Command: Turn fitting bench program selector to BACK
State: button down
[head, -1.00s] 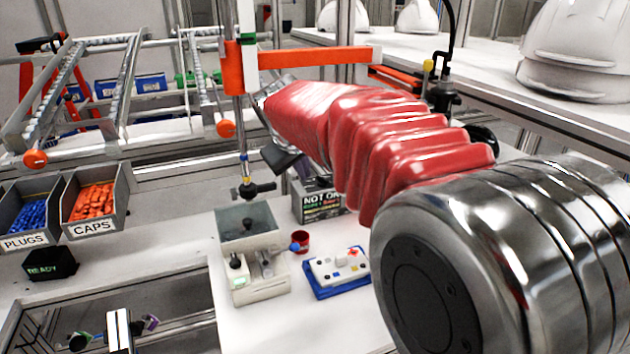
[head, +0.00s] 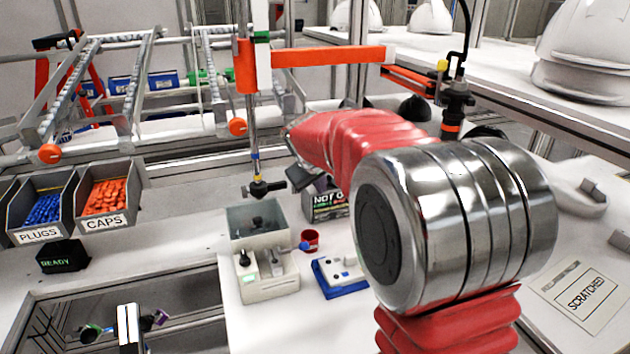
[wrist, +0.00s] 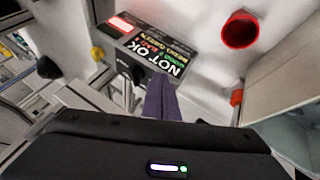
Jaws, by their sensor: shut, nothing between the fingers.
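A dark box with a sloped panel (wrist: 150,48) shows in the wrist view, with "NOT OK", smaller coloured lines and a lit red window. A dark knob-like shape (wrist: 136,74) is at its lower edge; I cannot read a pointer on it. The same box (head: 329,204) is partly hidden by my arm in the head view. My gripper (wrist: 160,82) is shut and empty. Its purple fingers overlap the panel's lower edge in the picture, close to the dark shape; contact cannot be told. In the head view my arm mostly hides the gripper.
A red cup (wrist: 240,30) lies right of the panel in the wrist view. In the head view, a grey fixture (head: 268,275) and a blue-and-white button box (head: 336,275) stand nearby. An orange beam (head: 330,57) crosses above. Bins of plugs (head: 40,234) and caps (head: 104,220) are left.

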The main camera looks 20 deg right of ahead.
aim_at(331, 186)
jog(key=shift+w+d+r, duration=0.1)
jog(key=shift+w+d, duration=0.2)
jog(key=shift+d, duration=0.55)
jog(key=shift+w+d+r, duration=0.1)
jog(key=shift+w+d, duration=0.15)
jog(key=shift+d, duration=0.6)
